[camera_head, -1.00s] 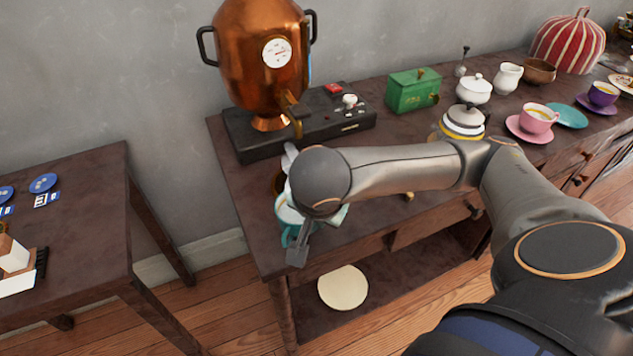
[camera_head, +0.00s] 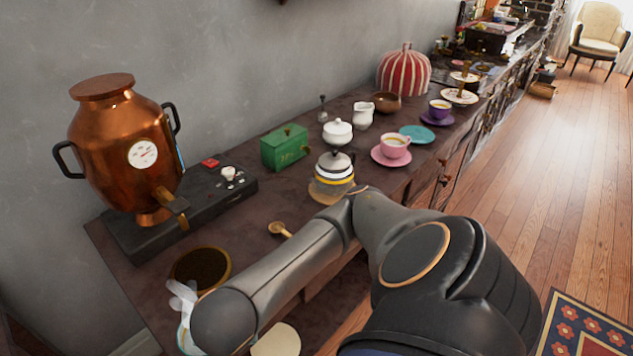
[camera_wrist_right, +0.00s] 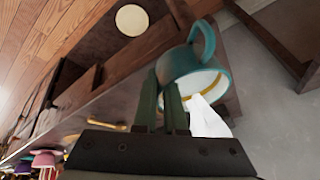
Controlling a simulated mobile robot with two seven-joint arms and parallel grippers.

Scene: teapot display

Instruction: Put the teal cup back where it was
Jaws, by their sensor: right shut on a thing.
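My right gripper (camera_wrist_right: 163,92) is shut on the teal cup (camera_wrist_right: 188,62) in the right wrist view. The cup's handle points up in that picture, and its pale inside shows. In the head view my right wrist hides the gripper and most of the cup, at the lower left by the table's end. A teal saucer (camera_head: 416,134) lies bare on the long table, between the pink cup (camera_head: 395,146) on its pink saucer and the purple cup (camera_head: 439,108) on its purple saucer. My left gripper is not in view.
A copper urn (camera_head: 120,165) stands at the left. A brown bowl (camera_head: 203,262) and a crumpled white cloth (camera_head: 183,298) are near my wrist. A glass teapot (camera_head: 333,178), green box (camera_head: 284,148), white sugar bowl (camera_head: 337,132) and cream jug (camera_head: 363,116) stand along the table.

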